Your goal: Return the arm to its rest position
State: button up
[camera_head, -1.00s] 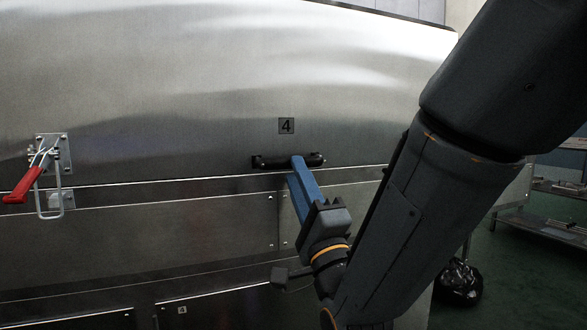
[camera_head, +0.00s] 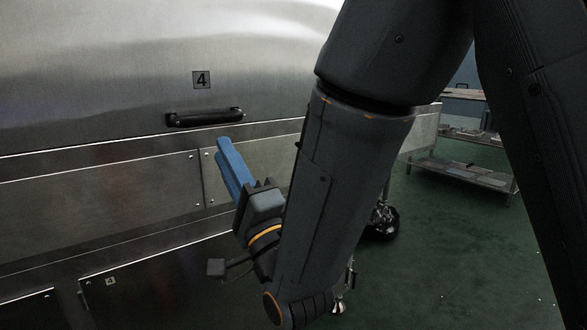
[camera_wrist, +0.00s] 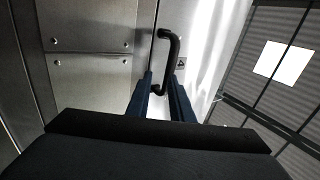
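My gripper (camera_head: 230,148) has blue fingers and is empty, below and to the right of the black bar handle (camera_head: 205,118) under the number 4 plate (camera_head: 201,80). In the head view the fingertips are apart from this handle. In the wrist view a gap shows between the two fingers of my gripper (camera_wrist: 159,77), and the handle (camera_wrist: 167,60) stands beyond them. My dark arm is bent, with its forearm hanging down in front of the dryer and its wrist low. The arm hides part of the dryer's right end.
The steel dryer wall (camera_head: 100,190) fills the left side, close to my gripper. A low metal rack (camera_head: 465,173) stands at the back right. The floor at right is largely clear.

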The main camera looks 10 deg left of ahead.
jog(key=s+d+f+n+g+h+p, duration=0.1)
jog(key=d+f+n+g+h, duration=0.1)
jog(key=f+n+g+h, duration=0.4)
jog(key=s+d+f+n+g+h+p, duration=0.1)
jog(key=d+f+n+g+h, duration=0.2)
jog(key=f, duration=0.5)
jog(key=s+d+f+n+g+h, duration=0.1)
jog(key=s+d+n+g+h, duration=0.2)
jog(key=s, duration=0.4)
jog(key=s+d+f+n+g+h+p, duration=0.1)
jog(key=s+d+n+g, duration=0.1)
jog(key=s+d+g, duration=0.3)
jog(key=s+d+f+n+g+h, duration=0.1)
jog(key=s+d+n+h, duration=0.15)
jog(key=s, duration=0.55)
jog(key=d+r+m+p, duration=0.3)
jog(key=d+r+p, duration=0.7)
jog(key=r+p, duration=0.4)
jog(key=d+r+m+h+p, duration=0.1)
jog(key=d+r+m+p, duration=0.3)
jog(key=d+r+p, duration=0.7)
notch_tip(320, 180, up, 4)
jog(key=p, duration=1.3)
jog(key=shift+s+d, duration=0.15)
jog(key=shift+d, duration=0.05)
